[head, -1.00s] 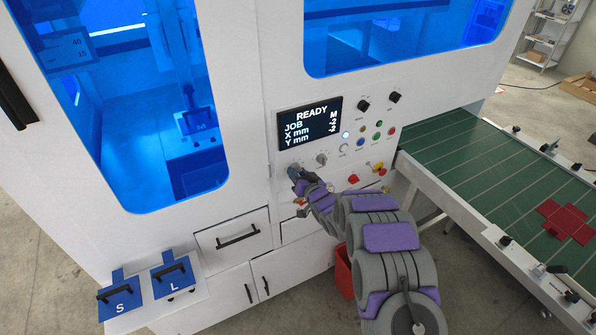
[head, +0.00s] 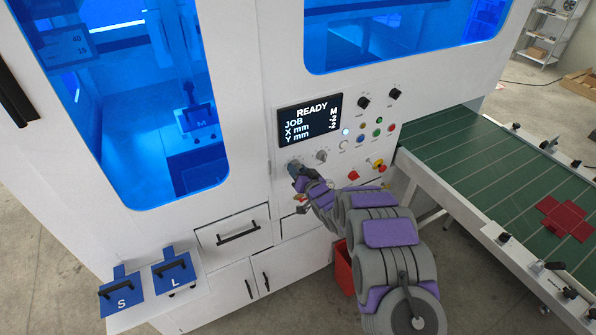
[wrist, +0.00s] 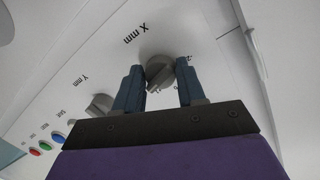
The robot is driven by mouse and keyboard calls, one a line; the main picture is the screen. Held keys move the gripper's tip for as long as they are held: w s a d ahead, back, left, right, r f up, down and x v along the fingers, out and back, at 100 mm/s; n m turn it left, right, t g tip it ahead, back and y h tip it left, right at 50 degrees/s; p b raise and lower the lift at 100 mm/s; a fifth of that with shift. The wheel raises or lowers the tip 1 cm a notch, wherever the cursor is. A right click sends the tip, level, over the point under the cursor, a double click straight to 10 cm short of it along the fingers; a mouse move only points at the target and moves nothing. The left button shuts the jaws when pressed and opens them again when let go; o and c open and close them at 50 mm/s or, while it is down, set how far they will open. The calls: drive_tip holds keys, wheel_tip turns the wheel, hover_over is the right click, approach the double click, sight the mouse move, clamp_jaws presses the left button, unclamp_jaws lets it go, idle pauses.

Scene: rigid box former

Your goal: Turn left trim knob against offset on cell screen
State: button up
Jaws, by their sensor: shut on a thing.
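The left trim knob, labelled X mm, is a grey knob (wrist: 158,73) on the white panel, between my fingers in the wrist view. My gripper (wrist: 160,84) is shut on it. The cell screen (head: 310,119) reads READY, JOB M, X mm and Y mm; the offset digits are too small to read surely. The right trim knob (head: 321,156), labelled Y mm, is beside it and also shows in the wrist view (wrist: 99,104).
Coloured buttons (head: 377,121), two black knobs (head: 363,102) and red-yellow switches (head: 378,165) sit right of the screen. A green conveyor (head: 480,155) with a red cross-shaped blank (head: 565,218) runs at right. Blue plates S (head: 122,303) and L (head: 173,282) lie on a shelf at lower left.

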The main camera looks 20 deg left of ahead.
drive_tip(key=o, duration=1)
drive_tip(key=shift+w+f, duration=0.1)
drive_tip(key=shift+o, duration=0.2)
drive_tip(key=shift+s+d+r, duration=0.25)
drive_tip(key=shift+s+d, duration=0.1)
drive_tip(key=shift+d, duration=0.05)
drive_tip(key=v, duration=1.6)
